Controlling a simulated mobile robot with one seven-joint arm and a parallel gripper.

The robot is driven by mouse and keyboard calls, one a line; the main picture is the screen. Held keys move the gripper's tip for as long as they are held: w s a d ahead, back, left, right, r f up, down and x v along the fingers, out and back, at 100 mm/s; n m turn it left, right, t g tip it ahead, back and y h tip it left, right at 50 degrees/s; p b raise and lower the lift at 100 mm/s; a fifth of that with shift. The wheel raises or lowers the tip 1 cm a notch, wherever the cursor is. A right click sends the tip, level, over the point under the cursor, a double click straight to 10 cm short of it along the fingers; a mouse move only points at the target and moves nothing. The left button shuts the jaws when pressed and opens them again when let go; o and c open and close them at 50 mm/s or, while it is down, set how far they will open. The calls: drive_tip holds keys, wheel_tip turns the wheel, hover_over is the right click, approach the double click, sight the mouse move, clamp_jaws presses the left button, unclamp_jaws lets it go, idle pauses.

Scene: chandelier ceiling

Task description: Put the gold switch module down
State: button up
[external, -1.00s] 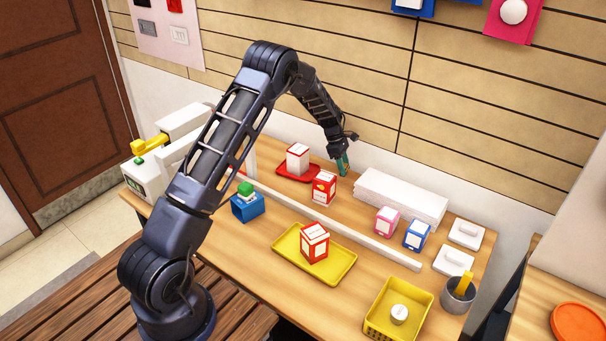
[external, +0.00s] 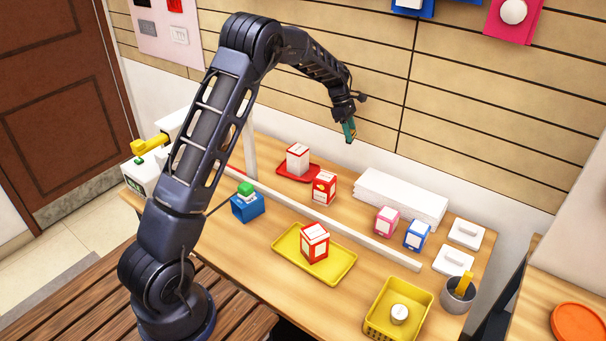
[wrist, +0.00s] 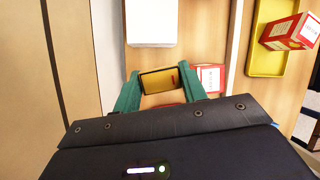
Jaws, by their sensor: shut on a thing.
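My gripper (external: 349,132), with green fingers, is raised in the air above the back of the table, in front of the slatted wall. The module sits between the two fingertips, clear of the tabletop. In the external view the module is too small and covered by the fingers to make out.
A white stack (external: 400,198) lies at the back of the table. Red-white boxes stand near a red tray (external: 284,170) and on a yellow tray (external: 342,269). A white rail (external: 330,227) crosses the table. Pink (external: 387,221) and blue (external: 417,235) boxes stand right. Bare wood (external: 385,270) shows in front.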

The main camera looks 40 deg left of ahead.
drive_tip(key=s+d+m, duration=0.2)
drive_tip(key=s+d, duration=1.2)
drive_tip(key=shift+g, duration=0.4)
wheel_tip(320, 180, down, 20)
drive_tip(key=shift+s+a+r, duration=0.1)
drive_tip(key=shift+s+a, duration=0.05)
drive_tip(key=o, duration=0.9)
drive_tip(key=shift+f, duration=0.2)
drive_tip(key=shift+o, duration=0.2)
drive_tip(key=shift+r, duration=0.1)
